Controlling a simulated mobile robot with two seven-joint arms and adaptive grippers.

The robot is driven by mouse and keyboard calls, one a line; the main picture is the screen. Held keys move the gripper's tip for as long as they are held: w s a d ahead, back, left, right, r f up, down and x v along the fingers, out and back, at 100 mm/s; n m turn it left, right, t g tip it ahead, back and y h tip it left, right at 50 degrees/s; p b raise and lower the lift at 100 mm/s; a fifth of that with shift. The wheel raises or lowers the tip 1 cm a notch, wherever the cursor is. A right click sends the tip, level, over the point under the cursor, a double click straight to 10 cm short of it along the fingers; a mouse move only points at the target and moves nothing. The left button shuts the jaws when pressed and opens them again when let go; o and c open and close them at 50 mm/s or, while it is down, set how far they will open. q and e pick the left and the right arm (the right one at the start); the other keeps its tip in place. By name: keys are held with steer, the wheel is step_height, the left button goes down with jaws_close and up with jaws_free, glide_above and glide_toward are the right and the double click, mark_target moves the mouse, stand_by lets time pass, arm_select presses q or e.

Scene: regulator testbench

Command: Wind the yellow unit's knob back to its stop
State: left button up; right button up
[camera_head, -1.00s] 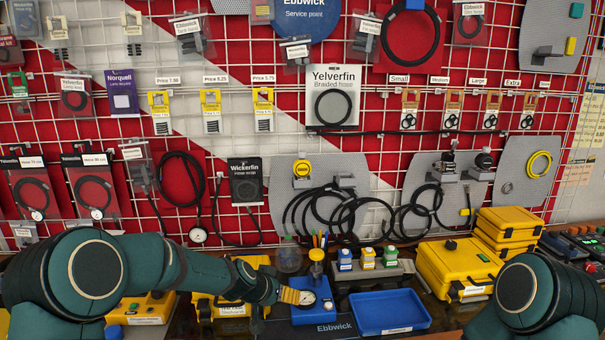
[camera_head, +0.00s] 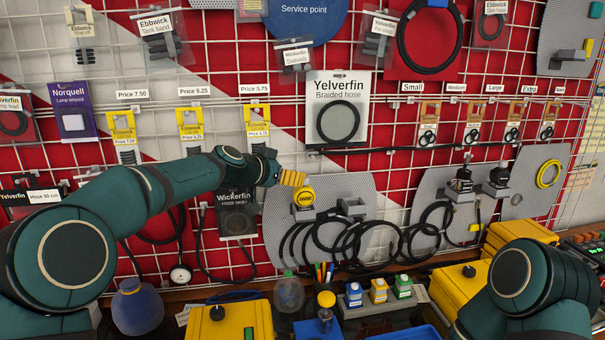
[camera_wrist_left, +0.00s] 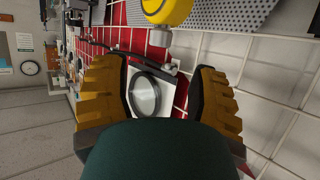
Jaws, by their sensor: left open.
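A small unit with a round yellow face (camera_head: 304,197) is mounted on the grey perforated wall panel; it also shows, cut off, at the top of the left wrist view (camera_wrist_left: 166,8). Another unit with a yellow knob (camera_head: 326,300) stands low on the bench. I cannot tell for sure which is the task's yellow unit. My left gripper (camera_head: 293,178) is raised just above and left of the wall unit's face, apart from it. In the left wrist view its yellow fingers (camera_wrist_left: 160,98) are spread and empty. My right arm shows at lower right, but its gripper is out of view.
Black hoses (camera_head: 370,240) hang in loops below and right of the wall unit. A Wickerfin pack (camera_head: 238,215) hangs below my left forearm. Yellow cases (camera_head: 230,322) and small capped bottles (camera_head: 378,290) stand on the bench. The wall grid carries many hanging packs.

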arm_select(q)
steer(key=shift+p+x, duration=1.1)
steer(key=shift+x, duration=2.6)
steer(key=shift+c, duration=0.2)
jaws_close()
